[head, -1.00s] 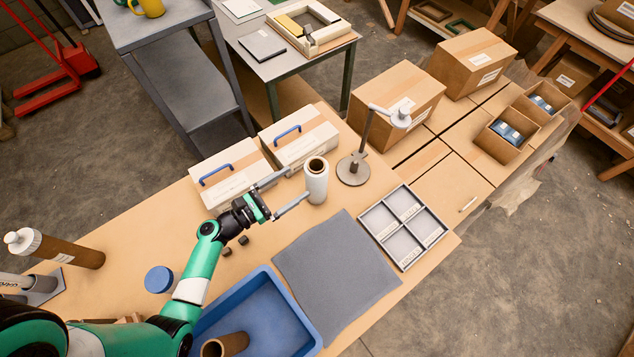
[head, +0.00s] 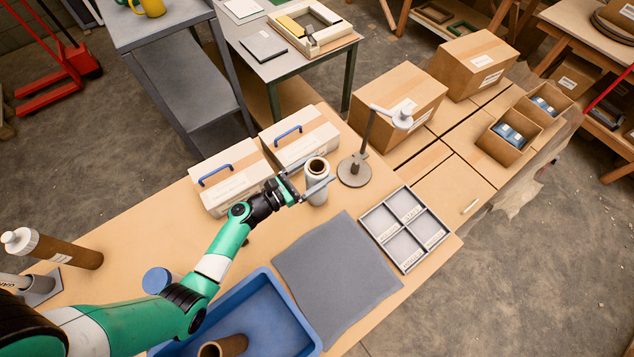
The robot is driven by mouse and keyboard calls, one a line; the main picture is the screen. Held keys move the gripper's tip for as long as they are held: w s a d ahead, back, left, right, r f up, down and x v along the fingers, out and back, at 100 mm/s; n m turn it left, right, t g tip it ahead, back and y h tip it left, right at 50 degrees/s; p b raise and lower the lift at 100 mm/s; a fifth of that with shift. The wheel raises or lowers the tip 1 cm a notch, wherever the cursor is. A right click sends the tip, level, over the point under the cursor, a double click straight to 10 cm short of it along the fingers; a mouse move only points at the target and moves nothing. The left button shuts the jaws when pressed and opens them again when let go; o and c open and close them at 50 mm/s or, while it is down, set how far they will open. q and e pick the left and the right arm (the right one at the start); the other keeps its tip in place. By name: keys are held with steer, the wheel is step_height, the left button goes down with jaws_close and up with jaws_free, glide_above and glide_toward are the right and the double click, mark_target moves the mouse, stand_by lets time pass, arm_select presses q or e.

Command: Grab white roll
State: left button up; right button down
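The white roll (head: 318,184) stands upright on the wooden table, with a brown core showing at its top. It is in the middle of the head view, left of the small lamp. My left gripper (head: 314,184) is at the roll with its fingers apart, one reaching along the near side and one toward the far side. The roll is between or right beside the fingers; contact cannot be made out. My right gripper is not in view.
Two white boxes with blue handles (head: 232,178) stand behind the arm. The lamp (head: 354,171) is close to the roll's right. A grey mat (head: 338,268), a divided tray (head: 405,229) and a blue bin (head: 281,318) lie nearer. A brown tube (head: 224,346) is in the bin.

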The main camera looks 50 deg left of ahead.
arm_select(q)
jaws_close()
steer(key=shift+r, duration=0.1)
steer(key=shift+r, duration=0.1)
